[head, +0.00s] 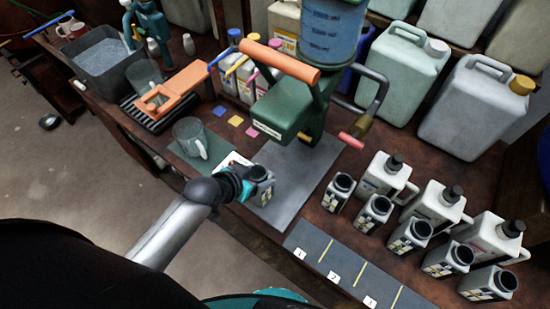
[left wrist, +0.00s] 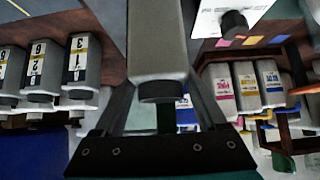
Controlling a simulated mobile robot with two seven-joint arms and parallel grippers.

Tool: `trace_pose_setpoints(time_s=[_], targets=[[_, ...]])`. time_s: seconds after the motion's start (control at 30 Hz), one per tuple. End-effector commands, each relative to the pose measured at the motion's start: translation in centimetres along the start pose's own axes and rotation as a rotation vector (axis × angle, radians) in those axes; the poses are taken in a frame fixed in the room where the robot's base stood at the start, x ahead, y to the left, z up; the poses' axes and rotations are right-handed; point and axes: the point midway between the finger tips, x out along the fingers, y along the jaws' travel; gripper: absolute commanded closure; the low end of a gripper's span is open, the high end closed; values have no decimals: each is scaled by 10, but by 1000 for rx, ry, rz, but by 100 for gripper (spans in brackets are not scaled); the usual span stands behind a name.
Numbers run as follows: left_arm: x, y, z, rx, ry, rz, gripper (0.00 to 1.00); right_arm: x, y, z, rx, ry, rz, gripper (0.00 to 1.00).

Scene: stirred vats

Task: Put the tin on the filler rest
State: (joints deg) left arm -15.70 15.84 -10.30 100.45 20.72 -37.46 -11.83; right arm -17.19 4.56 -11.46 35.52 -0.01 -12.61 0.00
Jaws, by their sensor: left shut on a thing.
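My left gripper (head: 250,183) is shut on a small grey tin (head: 263,188) with a dark top. The tin is upright in the head view, over or at the near-left part of a grey flat plate (head: 308,165); I cannot tell whether it touches. In the left wrist view the tin (left wrist: 157,45) stands between the fingers of the gripper (left wrist: 160,110). A green filler (head: 285,108) with a blue tank (head: 334,28) and orange handle stands behind the plate. Which surface is the filler rest is not certain. My right gripper is not seen.
Several tins (head: 374,211) and white pump bottles (head: 387,177) stand at right. A numbered grey strip (head: 333,275) lies in front. A glass jug (head: 190,138) stands on a green mat left of the tin. Large canisters (head: 403,75) line the back. The plate's middle is bare.

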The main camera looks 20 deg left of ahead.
Motion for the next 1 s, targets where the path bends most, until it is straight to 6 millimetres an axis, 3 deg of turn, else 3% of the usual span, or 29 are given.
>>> trace_pose_setpoints(time_s=[0.1, 0.6, 0.73, 1.0], targets=[[16, 0, -17, 0, 4, -1, 100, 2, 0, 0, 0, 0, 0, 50], [54, 0, -55, -1, 3, 0, 100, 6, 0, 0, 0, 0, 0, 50], [63, 0, -42, 0, -2, 0, 100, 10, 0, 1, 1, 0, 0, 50], [63, 0, -42, 0, 1, -1, 100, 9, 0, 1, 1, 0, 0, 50]])
